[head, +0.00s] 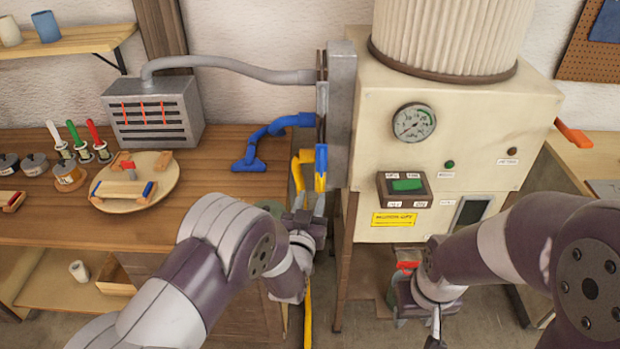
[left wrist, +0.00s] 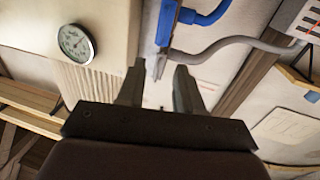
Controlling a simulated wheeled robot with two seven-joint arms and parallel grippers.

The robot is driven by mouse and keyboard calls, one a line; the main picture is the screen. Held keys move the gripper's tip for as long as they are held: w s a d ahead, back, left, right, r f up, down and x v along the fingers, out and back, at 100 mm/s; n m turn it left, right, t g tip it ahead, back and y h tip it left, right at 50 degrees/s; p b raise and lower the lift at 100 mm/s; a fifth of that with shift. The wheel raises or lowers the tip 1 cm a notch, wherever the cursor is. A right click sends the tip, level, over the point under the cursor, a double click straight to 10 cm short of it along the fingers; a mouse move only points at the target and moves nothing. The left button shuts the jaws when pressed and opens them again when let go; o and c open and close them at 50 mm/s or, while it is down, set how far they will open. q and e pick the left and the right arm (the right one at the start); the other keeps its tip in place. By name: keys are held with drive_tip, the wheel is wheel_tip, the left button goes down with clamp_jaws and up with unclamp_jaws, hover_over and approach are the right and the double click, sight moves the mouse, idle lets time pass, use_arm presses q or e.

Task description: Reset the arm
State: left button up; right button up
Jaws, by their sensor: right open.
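A cream machine (head: 450,120) stands on the right with a grey upright plate (head: 341,115) on its left side. A blue jointed arm (head: 268,138) sticks out left from this plate; what looks like it shows in the left wrist view (left wrist: 205,18). A yellow piece (head: 299,165) and a short blue piece (head: 321,160) are just below. My left gripper (head: 308,200) is close below these pieces; in the left wrist view its fingers (left wrist: 158,90) are apart with nothing gripped between them. My right gripper (head: 408,275) is open low in front of the machine, partly hidden by its own arm.
A grey hose (head: 235,68) runs from a slotted metal box (head: 155,112) to the plate. The wooden bench (head: 215,180) holds a round board (head: 165,180) and several small tools. An orange handle (head: 573,133) is at right.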

use_arm(q)
drive_tip(key=s+a+f+g+y, duration=0.1)
drive_tip(key=s+a+f+g, duration=0.2)
drive_tip(key=s+f+g, duration=0.8)
drive_tip(key=s+a+r+n+g+y+b, duration=0.1)
drive_tip(key=s+a+r+g, duration=0.1)
drive_tip(key=s+a, duration=0.5)
drive_tip(key=s+a+r+n+g+y+b, duration=0.1)
drive_tip(key=s+a+r+g, duration=0.2)
drive_tip(key=s+a+r, duration=0.2)
drive_tip(key=s+a, duration=0.2)
drive_tip(key=a, duration=0.1)
drive_tip(key=shift+s+a+r+y, duration=0.15)
drive_tip(key=shift+s+a+y, duration=0.1)
drive_tip(key=shift+s+y, duration=0.15)
